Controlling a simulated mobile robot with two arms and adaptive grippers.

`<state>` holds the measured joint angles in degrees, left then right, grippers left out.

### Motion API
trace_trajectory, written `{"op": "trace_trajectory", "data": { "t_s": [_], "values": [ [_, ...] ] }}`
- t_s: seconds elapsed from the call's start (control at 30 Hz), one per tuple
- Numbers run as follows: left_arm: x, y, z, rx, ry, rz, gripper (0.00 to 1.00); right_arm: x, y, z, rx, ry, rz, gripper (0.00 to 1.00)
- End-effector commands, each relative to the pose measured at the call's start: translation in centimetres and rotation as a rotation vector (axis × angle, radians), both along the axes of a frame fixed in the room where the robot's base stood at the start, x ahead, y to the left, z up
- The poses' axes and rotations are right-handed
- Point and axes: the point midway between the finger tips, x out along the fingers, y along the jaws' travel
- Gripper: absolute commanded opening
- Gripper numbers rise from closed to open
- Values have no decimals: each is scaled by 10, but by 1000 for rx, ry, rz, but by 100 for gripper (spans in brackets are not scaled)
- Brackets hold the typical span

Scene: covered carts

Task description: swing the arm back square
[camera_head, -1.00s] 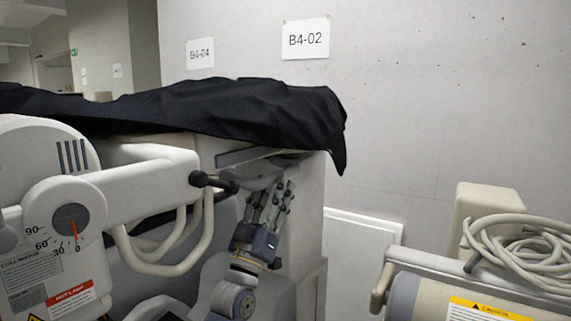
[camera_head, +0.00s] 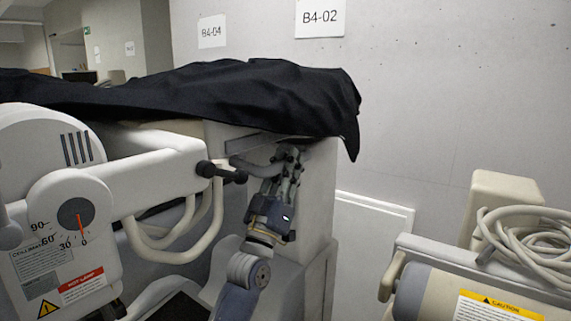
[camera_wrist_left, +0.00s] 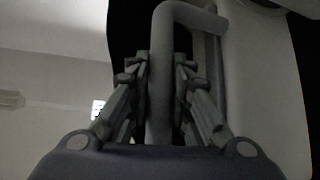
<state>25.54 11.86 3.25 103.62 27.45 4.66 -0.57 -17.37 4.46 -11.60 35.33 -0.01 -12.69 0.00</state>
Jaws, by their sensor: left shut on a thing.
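A white jointed arm (camera_head: 155,165) reaches from a round white head at the left to a black knob (camera_head: 222,172). The head's angle dial (camera_head: 75,216) has a red pointer near the 0 mark. My left gripper (camera_head: 287,158) is at the end of a grey curved handle (camera_head: 245,164) under the cloth's edge, beside the knob. In the left wrist view, my left gripper (camera_wrist_left: 160,75) has its fingers shut on either side of the grey bent handle (camera_wrist_left: 161,100). The fingers partly hide the handle in the head view. My right gripper is not in view.
A black cloth (camera_head: 190,95) drapes over the cart (camera_head: 322,215). Looped cream tubes (camera_head: 180,250) hang below the white arm. At the right stands another machine with coiled hose (camera_head: 525,240) and a yellow caution label (camera_head: 497,307). The wall behind bears a B4-02 sign (camera_head: 320,17).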

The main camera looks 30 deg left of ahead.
Motion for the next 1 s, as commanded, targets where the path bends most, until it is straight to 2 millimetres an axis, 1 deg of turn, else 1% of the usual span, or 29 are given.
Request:
{"op": "trace_trajectory", "data": {
  "t_s": [0.03,0.13,0.37,0.4,0.43,0.47,0.83,1.0],
  "values": [
    [2,-5,0,1,3,7,0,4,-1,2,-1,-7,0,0],
    [4,-8,0,3,4,19,0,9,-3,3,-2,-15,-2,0],
    [5,-9,0,7,6,20,0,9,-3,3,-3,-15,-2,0],
    [5,-9,0,7,6,20,28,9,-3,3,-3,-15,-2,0],
    [5,-9,0,7,6,20,35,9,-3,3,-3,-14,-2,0],
    [4,-9,0,7,6,19,40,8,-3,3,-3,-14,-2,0],
    [2,-7,-2,4,3,20,40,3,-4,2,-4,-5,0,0],
    [-10,-9,-16,5,7,19,40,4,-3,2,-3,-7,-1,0]
  ]
}}
